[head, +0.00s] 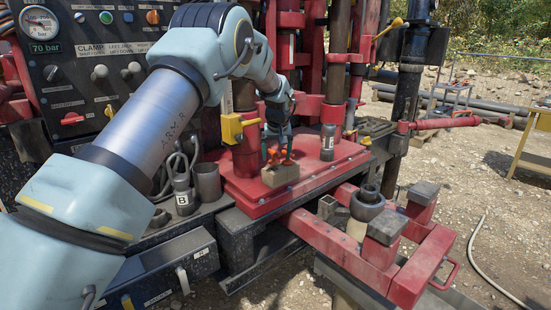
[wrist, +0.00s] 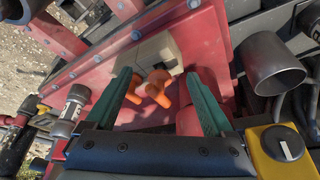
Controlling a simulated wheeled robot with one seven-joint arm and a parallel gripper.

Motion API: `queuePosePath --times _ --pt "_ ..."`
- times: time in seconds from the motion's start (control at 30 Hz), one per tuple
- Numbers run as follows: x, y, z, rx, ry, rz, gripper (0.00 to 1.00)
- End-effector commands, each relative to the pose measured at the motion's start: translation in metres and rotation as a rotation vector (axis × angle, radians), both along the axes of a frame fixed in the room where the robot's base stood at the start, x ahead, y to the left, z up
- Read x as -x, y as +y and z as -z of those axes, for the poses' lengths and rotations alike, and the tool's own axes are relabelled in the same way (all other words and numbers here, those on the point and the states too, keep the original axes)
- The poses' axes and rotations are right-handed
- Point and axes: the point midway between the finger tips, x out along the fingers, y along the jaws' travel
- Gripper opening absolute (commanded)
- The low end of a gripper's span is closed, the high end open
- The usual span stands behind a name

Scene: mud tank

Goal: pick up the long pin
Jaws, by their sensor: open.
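A tan block (head: 281,175) sits on the red deck and holds orange-handled pieces (head: 280,157) that look like pins. In the wrist view the orange handles (wrist: 158,88) show at the near side of the tan block (wrist: 158,55); at least two overlap there. Their shafts are hidden, so I cannot tell which is the long pin. My gripper (head: 277,150) points down over the block. In the wrist view my gripper (wrist: 158,80) has its two green fingers apart, one on each side of the orange handles. It holds nothing; whether a finger touches a handle is unclear.
A yellow box with a knob (head: 231,128) stands close left of my gripper. A grey canister (head: 328,142) stands to the right on the red deck (head: 240,190). An open dark cup (head: 206,181) and a canister marked B (head: 184,196) are at left. Red columns rise behind.

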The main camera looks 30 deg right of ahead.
Motion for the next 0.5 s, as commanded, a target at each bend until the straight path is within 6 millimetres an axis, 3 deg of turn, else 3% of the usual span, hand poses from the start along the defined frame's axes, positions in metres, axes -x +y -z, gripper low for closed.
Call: queuePosePath --times 0.2,0.5 --pt "-0.024 -0.011 -0.001 0.0 0.0 0.0 0.87" --pt "-0.037 -0.016 0.004 -0.002 0.001 0.0 0.87"
